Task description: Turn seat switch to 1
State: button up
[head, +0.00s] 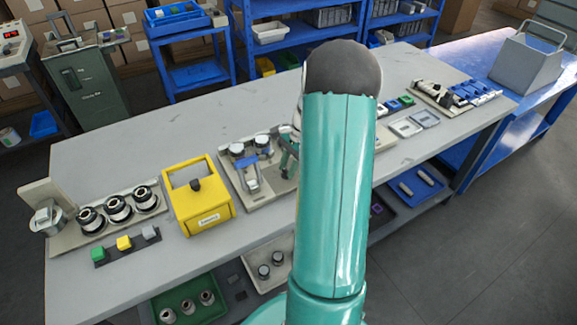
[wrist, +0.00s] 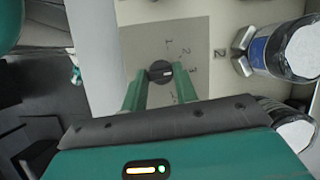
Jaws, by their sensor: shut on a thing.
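The seat switch (wrist: 160,72) is a small dark round knob on a grey-beige panel (wrist: 205,85) in the wrist view. The marks 1, 2 and 3 are printed around its upper right side. A light mark on the knob lies right of its centre, roughly towards the 3. My gripper (wrist: 161,79) has its two green fingers on either side of the knob, shut on it. In the head view my arm hides the switch and most of the gripper.
In the head view, a yellow box (head: 200,205) and a fixture with dark-topped rollers (head: 118,210) stand left on the grey table (head: 120,145). Blue shelves (head: 275,50) stand behind.

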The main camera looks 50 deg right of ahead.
jog(key=n, duration=0.2)
jog(key=n+g, duration=0.1)
jog(key=n, duration=0.1)
jog(key=n+g, duration=0.1)
jog(key=n, duration=0.1)
jog(key=shift+w, duration=0.25)
jog(key=n+g, duration=0.1)
jog(key=n, duration=0.2)
jog(key=n+g+h, duration=0.1)
jog(key=n, duration=0.2)
jog(key=shift+w+a+n+h, duration=0.1)
jog(key=shift+w+n+h, duration=0.05)
jog(key=shift+n+h, duration=0.15)
jog(key=o, duration=1)
jog(key=v, duration=1.3)
jog(key=shift+w+r, duration=0.35)
